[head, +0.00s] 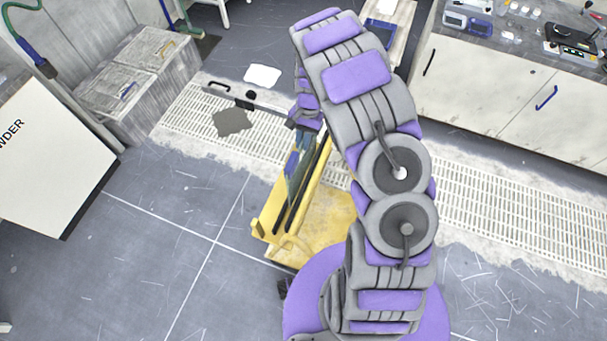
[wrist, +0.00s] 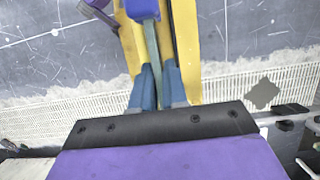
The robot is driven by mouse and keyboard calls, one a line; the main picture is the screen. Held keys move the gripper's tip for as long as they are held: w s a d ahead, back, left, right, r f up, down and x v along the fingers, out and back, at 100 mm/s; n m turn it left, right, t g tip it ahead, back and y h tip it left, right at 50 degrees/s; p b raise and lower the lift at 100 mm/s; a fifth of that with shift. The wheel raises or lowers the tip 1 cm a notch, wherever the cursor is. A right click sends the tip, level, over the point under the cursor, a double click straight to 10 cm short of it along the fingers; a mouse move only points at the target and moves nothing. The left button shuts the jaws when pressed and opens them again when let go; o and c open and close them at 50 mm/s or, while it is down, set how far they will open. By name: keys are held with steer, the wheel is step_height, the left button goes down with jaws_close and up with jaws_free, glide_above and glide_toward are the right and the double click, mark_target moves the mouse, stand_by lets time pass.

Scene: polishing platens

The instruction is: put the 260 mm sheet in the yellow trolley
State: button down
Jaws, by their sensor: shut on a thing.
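My gripper (wrist: 158,78) is shut on a thin grey-green sheet (wrist: 150,40), seen nearly edge-on between its two blue fingers in the wrist view. A blue-violet piece covers the sheet's far end. In the head view, the sheet (head: 303,170) hangs roughly upright below my gripper (head: 304,138), partly hidden by my arm. The yellow trolley (head: 335,215) stands on the floor beneath, with long dark bars along it. It also shows in the wrist view (wrist: 187,50), on both sides of the sheet. I cannot tell whether the sheet touches it.
A grey bar with black fittings (head: 243,98) reaches toward my gripper from the left. Pale grating (head: 500,205) crosses the floor. A cream bench (head: 500,90) stands at right, grey bins (head: 125,80) at upper left, a white box (head: 50,160) at left. The floor left of the trolley is clear.

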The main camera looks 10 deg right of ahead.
mark_target(302, 158)
step_height(302, 158, down, 7)
steer(key=shift+a+f+b, duration=0.1)
steer(key=shift+a+b, duration=0.05)
steer(key=shift+b, duration=0.45)
step_height(302, 158, down, 2)
steer(key=shift+a+f+b, duration=0.2)
steer(key=shift+f+b, duration=0.05)
steer(key=shift+b, duration=0.05)
steer(key=shift+a, duration=0.25)
steer(key=c, duration=1.1)
jaws_free()
steer(key=shift+d, duration=0.3)
steer(key=shift+c, duration=0.2)
